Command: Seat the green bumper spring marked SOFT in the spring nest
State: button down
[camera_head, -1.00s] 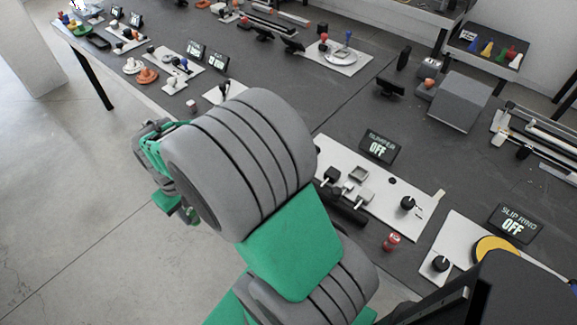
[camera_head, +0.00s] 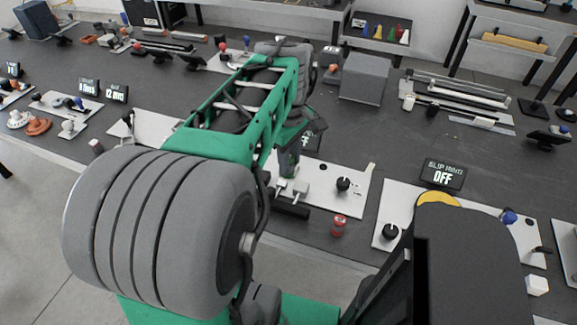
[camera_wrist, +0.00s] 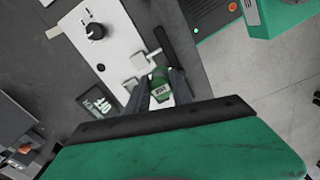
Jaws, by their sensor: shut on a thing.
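The green spring (camera_wrist: 160,84) shows between my fingers in the wrist view, with blurred white lettering on its side. My gripper (camera_wrist: 161,90) is shut on it. The spring is over or close to the pale bumper panel (camera_wrist: 107,55); I cannot tell whether it touches it. In the head view my gripper (camera_head: 288,172) is above the left part of that panel (camera_head: 330,192), and the spring is not clearly visible there. The spring nest cannot be made out now; my gripper and the spring probably cover that part of the panel.
A black knob (camera_head: 343,184) and light pads (camera_head: 300,188) stand on the panel. A black bar (camera_head: 291,211) lies at its front edge. A red spring-like cylinder (camera_head: 338,225) stands at the bench's front. The slip ring panel (camera_head: 398,205), with an OFF display (camera_head: 442,175), is to the right.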

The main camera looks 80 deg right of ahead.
jog(key=w+d+f, duration=0.1)
jog(key=d+f, duration=0.2)
jog(key=d, duration=0.1)
jog(key=w+d+f+p, duration=0.1)
jog(key=d+f, duration=0.2)
jog(key=w+d+f, duration=0.1)
jog(key=d+f, duration=0.2)
jog(key=d, duration=0.1)
jog(key=shift+w+d, duration=0.1)
jog(key=shift+d, duration=0.25)
notch_tip(320, 180, down, 3)
jog(key=shift+d+f, duration=0.1)
jog(key=shift+f, duration=0.25)
jog(key=c, duration=1.5)
grip_release()
jog(key=shift+f, duration=0.1)
jog(key=o, duration=0.4)
jog(key=shift+r, duration=0.2)
